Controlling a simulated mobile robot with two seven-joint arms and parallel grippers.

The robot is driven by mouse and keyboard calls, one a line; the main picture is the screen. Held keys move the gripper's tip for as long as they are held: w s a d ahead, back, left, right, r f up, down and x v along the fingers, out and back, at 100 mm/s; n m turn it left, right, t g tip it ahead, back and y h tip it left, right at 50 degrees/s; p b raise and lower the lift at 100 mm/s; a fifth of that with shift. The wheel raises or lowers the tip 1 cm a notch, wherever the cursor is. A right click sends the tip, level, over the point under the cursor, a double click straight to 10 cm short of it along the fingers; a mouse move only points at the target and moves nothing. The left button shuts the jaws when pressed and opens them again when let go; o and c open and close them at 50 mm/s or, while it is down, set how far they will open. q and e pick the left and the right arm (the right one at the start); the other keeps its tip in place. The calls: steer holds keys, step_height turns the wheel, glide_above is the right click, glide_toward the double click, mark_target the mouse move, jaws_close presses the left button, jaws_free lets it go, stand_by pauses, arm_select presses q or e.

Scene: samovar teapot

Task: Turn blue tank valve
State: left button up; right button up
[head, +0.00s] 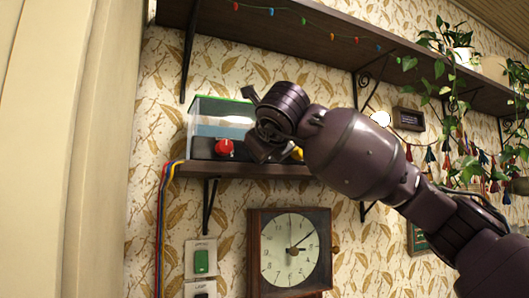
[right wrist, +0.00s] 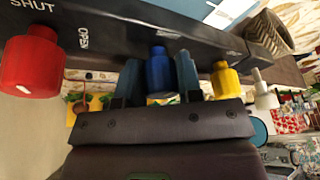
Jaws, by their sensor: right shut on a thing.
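The blue valve knob (right wrist: 158,68) stands on the dark valve panel (right wrist: 120,40) in the right wrist view. My right gripper (right wrist: 159,82) has one finger on each side of it and is shut on it. In the head view my right gripper (head: 262,143) is at the front of the tank (head: 208,112) and hides the blue knob. The red knob (right wrist: 32,65) is to the left of the blue one, and the yellow knob (right wrist: 225,80) is to the right. The words SHUT and OPEN show on the panel near the red knob. My left gripper is out of view.
The tank stands on a small wall shelf (head: 240,169) with a clock (head: 289,250) below it. Coloured tubes (head: 162,230) hang at the shelf's left. A long dark shelf (head: 290,35) runs above, with a trailing plant (head: 450,60) at right.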

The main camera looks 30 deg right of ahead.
steer(key=shift+n+h, duration=0.3)
steer(key=shift+n, duration=0.5)
steer(key=o, duration=0.9)
